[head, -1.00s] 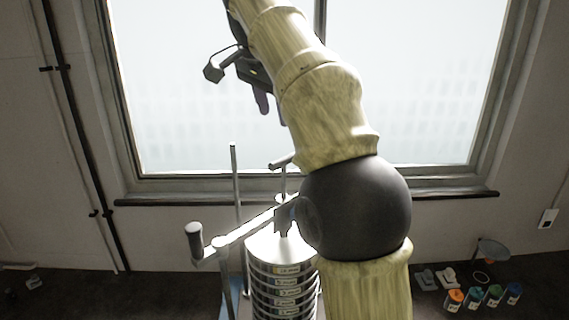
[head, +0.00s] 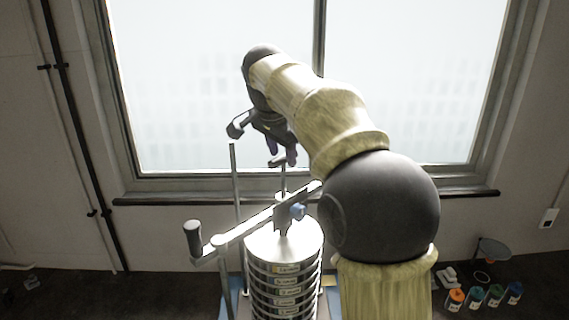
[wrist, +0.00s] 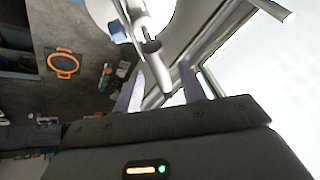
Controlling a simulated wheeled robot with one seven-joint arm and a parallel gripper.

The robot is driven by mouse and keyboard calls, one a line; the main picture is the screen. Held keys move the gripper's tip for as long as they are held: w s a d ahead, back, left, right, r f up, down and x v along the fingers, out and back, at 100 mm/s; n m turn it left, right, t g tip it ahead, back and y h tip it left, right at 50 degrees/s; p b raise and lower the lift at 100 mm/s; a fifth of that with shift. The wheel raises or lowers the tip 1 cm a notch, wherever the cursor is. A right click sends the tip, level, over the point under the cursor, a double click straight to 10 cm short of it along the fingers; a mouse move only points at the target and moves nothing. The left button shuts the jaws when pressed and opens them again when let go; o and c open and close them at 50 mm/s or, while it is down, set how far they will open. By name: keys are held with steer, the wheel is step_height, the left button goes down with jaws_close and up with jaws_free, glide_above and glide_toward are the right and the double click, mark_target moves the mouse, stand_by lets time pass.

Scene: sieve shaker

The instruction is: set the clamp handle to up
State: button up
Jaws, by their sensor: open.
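The sieve shaker carries a round stack of sieves (head: 285,285) under a pale metal clamp bar (head: 262,219). A dark upright grip (head: 193,238) stands at the bar's left end. A short crosswise handle (head: 281,161) tops the thin rod at the middle of the bar; I cannot tell for sure which is the clamp handle. My gripper (head: 282,153) is open, fingers pointing down, close above or behind this short handle. In the wrist view, a metal rod with a dark end (wrist: 151,46) lies near my open fingers; contact is unclear, and nothing is clearly held.
A thin upright post (head: 236,200) stands left of the stack. Several small coloured jars (head: 476,296) and a grey dish (head: 494,249) are at the lower right. A window fills the background.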

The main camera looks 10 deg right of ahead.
mark_target(284, 163)
steer(key=shift+p+x, duration=0.35)
steer(key=shift+x, duration=1.9)
steer(key=shift+w, duration=0.1)
jaws_close()
